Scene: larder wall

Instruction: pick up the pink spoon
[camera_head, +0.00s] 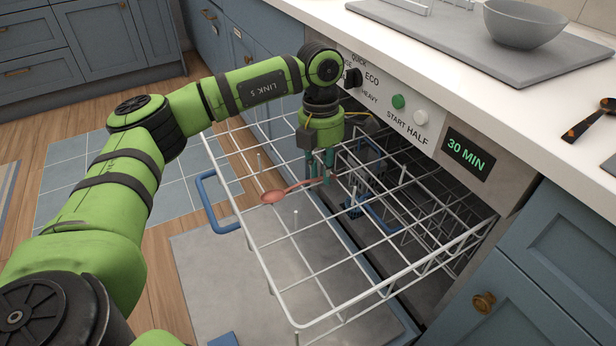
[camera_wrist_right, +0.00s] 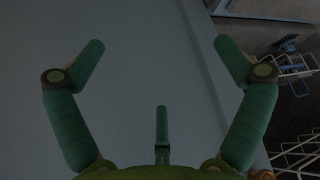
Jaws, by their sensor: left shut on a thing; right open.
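The pink spoon (camera_head: 290,190) shows in the head view over the white wire rack of the open dishwasher. Its bowl end points left and its handle runs right into the fingers of my left gripper (camera_head: 322,172). My left gripper points down and is shut on the spoon's handle. I cannot tell whether the spoon still touches the rack wires. In the right wrist view my right gripper (camera_wrist_right: 160,65) is open, with nothing between its fingers. My right gripper is not seen in the head view.
The white wire rack (camera_head: 287,291) is pulled out, with a blue handle (camera_head: 211,205) at its left. The open door (camera_head: 200,262) lies below it. A counter above holds a grey bowl (camera_head: 524,24) on a grey mat (camera_head: 480,62) and a dark measuring spoon (camera_head: 588,120).

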